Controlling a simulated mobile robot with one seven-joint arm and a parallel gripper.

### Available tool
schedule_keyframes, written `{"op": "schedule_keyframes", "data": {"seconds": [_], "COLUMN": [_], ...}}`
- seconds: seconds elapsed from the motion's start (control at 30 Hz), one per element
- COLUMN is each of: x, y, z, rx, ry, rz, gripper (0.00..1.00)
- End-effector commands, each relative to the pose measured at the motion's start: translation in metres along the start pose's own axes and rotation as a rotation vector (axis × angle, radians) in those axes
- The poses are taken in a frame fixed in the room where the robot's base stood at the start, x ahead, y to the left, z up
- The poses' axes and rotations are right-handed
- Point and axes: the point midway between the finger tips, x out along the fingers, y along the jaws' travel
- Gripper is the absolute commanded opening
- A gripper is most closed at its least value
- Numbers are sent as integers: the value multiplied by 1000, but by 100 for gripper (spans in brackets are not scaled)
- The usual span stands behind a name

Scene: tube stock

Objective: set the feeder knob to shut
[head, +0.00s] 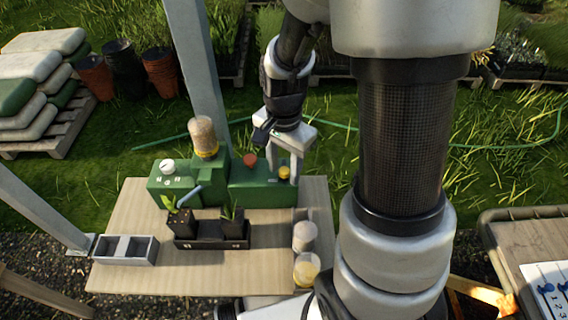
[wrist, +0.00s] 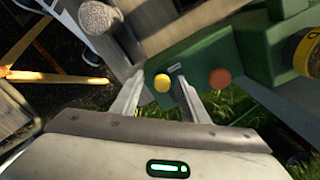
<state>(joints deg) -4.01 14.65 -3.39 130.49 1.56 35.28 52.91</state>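The green machine (head: 225,187) stands at the back of the wooden table. It has a white knob (head: 167,166) above small pale labels on its left part, a red knob (head: 250,160) and a yellow knob (head: 284,172) at its right end. I cannot tell which one is the feeder knob, and no label is readable. My gripper (head: 285,177) is at the right end. In the wrist view, my gripper (wrist: 160,82) is open, with the yellow knob (wrist: 162,83) showing between its fingertips; contact cannot be told. The red knob (wrist: 220,78) lies outside the right finger.
A yellow-collared hopper (head: 203,137) rises from the machine. Potted seedlings in a black tray (head: 211,240), a grey divided box (head: 125,249) and two capped jars (head: 305,237) stand on the table (head: 150,280). A grey post (head: 196,70) rises behind.

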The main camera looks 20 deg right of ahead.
Motion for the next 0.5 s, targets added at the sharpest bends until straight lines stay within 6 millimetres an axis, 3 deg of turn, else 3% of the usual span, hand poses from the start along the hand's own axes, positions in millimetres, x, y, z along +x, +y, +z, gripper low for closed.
{"op": "schedule_keyframes", "data": {"seconds": [0.3, 0.5], "x": [-3, -33], "y": [-2, -2], "z": [-2, -2], "rx": [0, 0], "ry": [4, 7], "rz": [-5, -9], "gripper": [40, 40]}}
